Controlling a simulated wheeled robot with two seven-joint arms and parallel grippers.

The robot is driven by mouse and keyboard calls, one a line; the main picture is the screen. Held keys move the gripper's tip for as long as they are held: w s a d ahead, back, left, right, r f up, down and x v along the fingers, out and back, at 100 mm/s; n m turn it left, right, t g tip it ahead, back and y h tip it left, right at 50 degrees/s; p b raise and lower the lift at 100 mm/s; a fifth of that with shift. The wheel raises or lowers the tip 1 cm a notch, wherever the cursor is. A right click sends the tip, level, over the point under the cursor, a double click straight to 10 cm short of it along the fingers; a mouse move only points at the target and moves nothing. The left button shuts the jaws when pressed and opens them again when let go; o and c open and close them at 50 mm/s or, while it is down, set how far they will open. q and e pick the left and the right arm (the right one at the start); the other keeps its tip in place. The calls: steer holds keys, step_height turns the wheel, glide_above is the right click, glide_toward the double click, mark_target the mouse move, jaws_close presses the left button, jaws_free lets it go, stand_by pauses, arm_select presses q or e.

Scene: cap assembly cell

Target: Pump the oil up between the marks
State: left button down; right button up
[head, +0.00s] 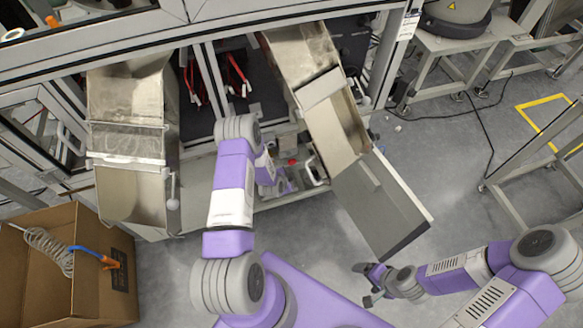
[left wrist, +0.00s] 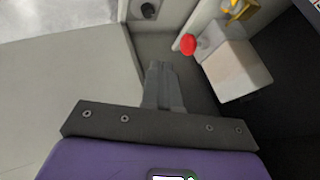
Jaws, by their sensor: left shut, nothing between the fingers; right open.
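A red round knob or button (left wrist: 187,44) sits beside a pale grey block (left wrist: 237,70) in the left wrist view. A small red spot (head: 292,161) shows in the machine's front recess in the head view. My left gripper (left wrist: 160,68) is shut and empty, its fingertips below and left of the red knob and apart from it. In the head view my left arm largely hides it. My right gripper (head: 365,284) is open and empty, above the floor at the lower right of the machine. I cannot make out any oil or level marks.
Two metal chutes, left (head: 125,140) and right (head: 330,110), flank the recess. A grey panel (head: 375,205) juts out at right. A cardboard box (head: 60,285) with a coiled hose stands lower left. A yellow part (left wrist: 240,10) is above the block. Floor at right is partly clear.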

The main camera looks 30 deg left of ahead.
mark_target(292, 162)
arm_select(q)
steer(key=w+a+f+b, duration=0.3)
steer(key=w+f+b, duration=0.2)
steer(key=w+f, duration=0.2)
steer(key=shift+w+a+b, duration=0.3)
steer(key=shift+w+b, duration=0.05)
steer(key=shift+w, duration=0.55)
